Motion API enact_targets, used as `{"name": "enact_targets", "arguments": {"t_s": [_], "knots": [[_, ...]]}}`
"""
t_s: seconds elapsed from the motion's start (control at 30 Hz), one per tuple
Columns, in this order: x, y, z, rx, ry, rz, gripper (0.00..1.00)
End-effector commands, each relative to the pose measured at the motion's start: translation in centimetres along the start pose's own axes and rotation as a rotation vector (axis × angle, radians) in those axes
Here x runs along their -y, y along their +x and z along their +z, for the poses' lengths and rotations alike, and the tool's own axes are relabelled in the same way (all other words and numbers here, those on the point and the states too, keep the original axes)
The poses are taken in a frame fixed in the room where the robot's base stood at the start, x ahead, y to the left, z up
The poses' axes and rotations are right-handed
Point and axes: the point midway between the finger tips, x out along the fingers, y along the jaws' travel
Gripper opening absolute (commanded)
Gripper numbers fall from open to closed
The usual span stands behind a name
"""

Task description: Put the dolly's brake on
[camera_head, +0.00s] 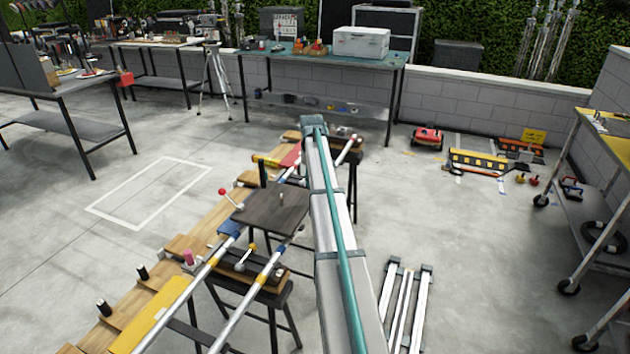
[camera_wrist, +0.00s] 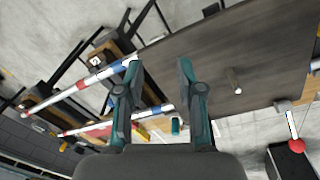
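The dolly is a dark flat platform (camera_head: 275,208) on two pale tube rails (camera_head: 200,276); its underside or deck fills the upper right of the wrist view (camera_wrist: 255,50). A short pin (camera_head: 281,196) stands on it. A lever with a red ball knob (camera_head: 222,191) sticks up at its left edge; a red knob on a pale lever (camera_wrist: 300,147) shows at the lower right of the wrist view. My gripper (camera_wrist: 159,68) has its two teal fingers spread, with nothing between them. It is apart from the red knob. In the head view my arm hides the gripper.
Wooden boards and trestles (camera_head: 262,292) carry the rails. A smaller lever (camera_head: 246,256) sits on the near trestle. Loose metal bars (camera_head: 404,305) lie on the floor at right. A wheeled cart (camera_head: 590,195) stands far right. Open floor lies left.

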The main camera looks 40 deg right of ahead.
Motion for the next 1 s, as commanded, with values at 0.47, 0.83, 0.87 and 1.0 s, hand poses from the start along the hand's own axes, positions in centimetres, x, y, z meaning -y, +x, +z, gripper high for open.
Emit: {"name": "enact_targets", "arguments": {"t_s": [0.47,0.83,0.87,1.0], "knots": [[7.3,-1.7,-0.9,-0.068,-0.073,-0.013,0.0],[23.9,-9.1,-3.7,-0.675,-0.308,-0.094,0.0],[24.0,-9.4,-4.0,-0.702,-0.313,-0.093,0.0],[23.7,-9.9,-5.5,-0.753,-0.332,-0.073,0.0]]}}
